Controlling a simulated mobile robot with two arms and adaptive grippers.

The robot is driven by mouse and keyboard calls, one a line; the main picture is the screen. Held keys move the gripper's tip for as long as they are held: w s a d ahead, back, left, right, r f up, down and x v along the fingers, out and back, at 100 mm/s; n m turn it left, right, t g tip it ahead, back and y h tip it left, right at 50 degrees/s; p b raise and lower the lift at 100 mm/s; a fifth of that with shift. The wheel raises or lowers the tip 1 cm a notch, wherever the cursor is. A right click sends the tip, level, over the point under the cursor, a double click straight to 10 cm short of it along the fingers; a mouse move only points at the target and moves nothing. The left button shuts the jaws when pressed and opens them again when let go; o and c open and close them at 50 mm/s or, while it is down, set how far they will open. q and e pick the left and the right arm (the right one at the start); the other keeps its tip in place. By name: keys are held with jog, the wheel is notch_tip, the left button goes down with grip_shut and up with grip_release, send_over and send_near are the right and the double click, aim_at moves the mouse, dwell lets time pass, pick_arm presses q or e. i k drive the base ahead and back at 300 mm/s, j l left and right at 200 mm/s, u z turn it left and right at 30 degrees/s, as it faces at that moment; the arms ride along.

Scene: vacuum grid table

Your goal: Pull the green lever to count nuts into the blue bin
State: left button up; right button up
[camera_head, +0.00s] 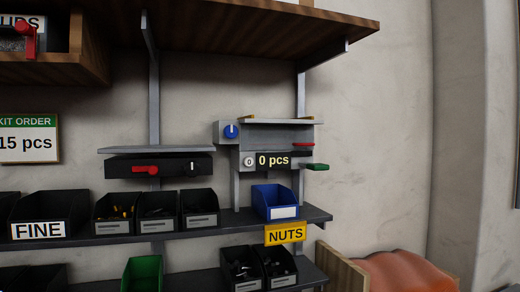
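The green lever (318,167) sticks out at the right side of the grey counting device (278,137), under a red piece (303,145). The device's display (273,160) reads "0 pcs". The blue bin (274,201) stands on the upper dark shelf, below the device, with a white label on its front. Its inside looks empty from here, though I cannot see the bottom clearly. A yellow "NUTS" sign (285,233) hangs on the shelf edge under the bin. Neither of my grippers is in view.
Black bins (158,212) stand left of the blue bin, one holding yellow parts. A green bin (143,273) and more black bins fill the lower shelf. A sign (28,138) reads "KIT ORDER 15 pcs". A wooden crate stands lower right.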

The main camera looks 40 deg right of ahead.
aim_at(311, 167)
jog(key=z, duration=1.5)
